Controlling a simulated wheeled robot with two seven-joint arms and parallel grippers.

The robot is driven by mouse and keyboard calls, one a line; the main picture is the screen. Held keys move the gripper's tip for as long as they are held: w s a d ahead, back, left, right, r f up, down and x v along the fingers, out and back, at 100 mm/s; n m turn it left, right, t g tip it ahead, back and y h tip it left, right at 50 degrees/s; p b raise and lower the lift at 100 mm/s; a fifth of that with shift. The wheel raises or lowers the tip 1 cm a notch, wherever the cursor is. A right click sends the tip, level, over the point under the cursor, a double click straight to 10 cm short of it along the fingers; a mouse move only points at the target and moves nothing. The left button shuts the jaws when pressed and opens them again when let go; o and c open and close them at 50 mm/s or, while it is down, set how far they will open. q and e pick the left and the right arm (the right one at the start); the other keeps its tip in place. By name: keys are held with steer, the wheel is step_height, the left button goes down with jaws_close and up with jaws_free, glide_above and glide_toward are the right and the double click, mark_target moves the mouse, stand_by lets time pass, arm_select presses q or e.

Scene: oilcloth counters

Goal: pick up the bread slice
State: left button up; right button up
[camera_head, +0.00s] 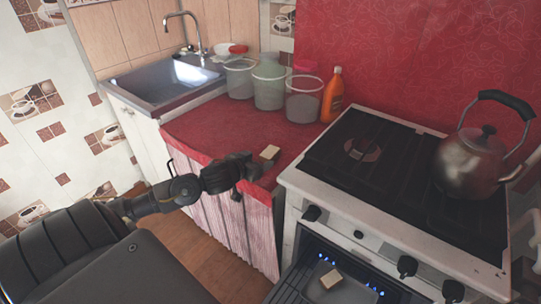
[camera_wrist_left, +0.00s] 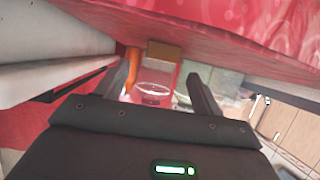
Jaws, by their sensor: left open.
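A small pale tan bread slice (camera_head: 270,152) lies on the red counter, near its front edge and close to the stove. My left gripper (camera_head: 250,167) is open at the counter's front edge, just left of and in front of this slice. In the left wrist view the slice (camera_wrist_left: 164,50) shows edge-on beyond the gap between the two open fingers (camera_wrist_left: 162,88). Nothing is held between them. A second, similar tan piece (camera_head: 331,279) lies in the open oven below the stove. My right gripper is not in view.
The red oilcloth counter (camera_head: 222,129) holds several clear jars (camera_head: 303,101) and an orange bottle (camera_head: 332,95) at the back. A sink (camera_head: 165,82) is at the left. The stove (camera_head: 405,180), with a metal kettle (camera_head: 470,160), stands right of the counter.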

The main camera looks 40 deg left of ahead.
mark_target(268, 154)
arm_select(q)
steer(key=shift+w+a+f, duration=0.1)
steer(key=shift+w, duration=0.7)
steer(key=x, duration=0.4)
steer(key=shift+w+a, duration=0.15)
steer(key=shift+w, duration=0.05)
steer(key=shift+c, duration=1.1)
steer(key=c, duration=0.8)
